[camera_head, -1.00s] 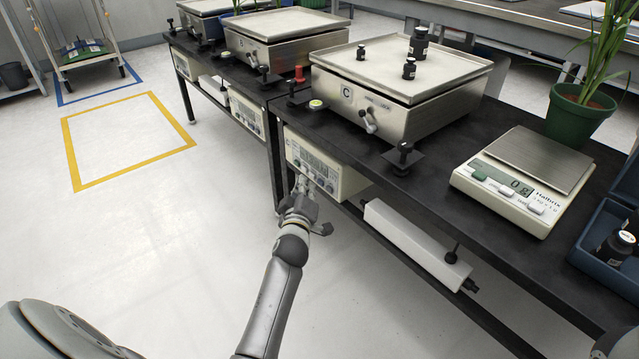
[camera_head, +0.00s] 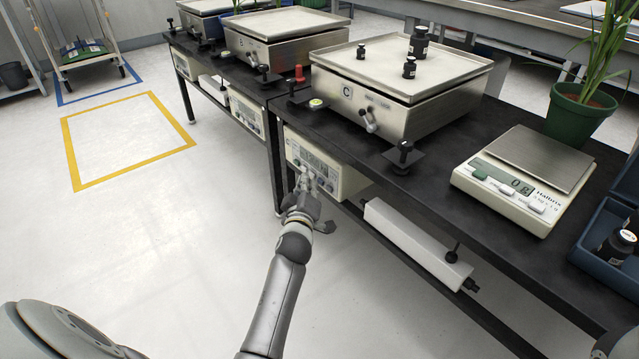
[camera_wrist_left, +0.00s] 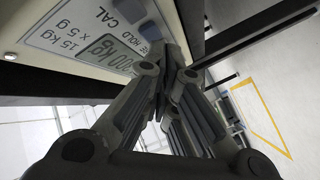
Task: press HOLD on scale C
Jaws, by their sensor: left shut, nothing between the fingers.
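Scale C is the steel platform scale (camera_head: 385,105) marked "C" on the near table. Its cream indicator box (camera_head: 347,181) hangs under the table edge. My left gripper (camera_head: 308,174) is shut and empty, with its fingertips in front of the indicator's front panel. In the left wrist view the panel (camera_wrist_left: 65,25) shows a display (camera_wrist_left: 104,50), the printed words "HOLD" and "CAL", and blue-grey keys (camera_wrist_left: 150,30). The shut fingertips (camera_wrist_left: 165,50) are close beside these keys and hide part of the row. I cannot tell whether they touch a key. My right gripper is not in view.
Black weights (camera_head: 418,42) stand on scale C's pan. A small bench scale (camera_head: 525,180), a potted plant (camera_head: 578,118) and a blue case (camera_head: 610,235) are to the right. A white box (camera_head: 415,245) sits below the table.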

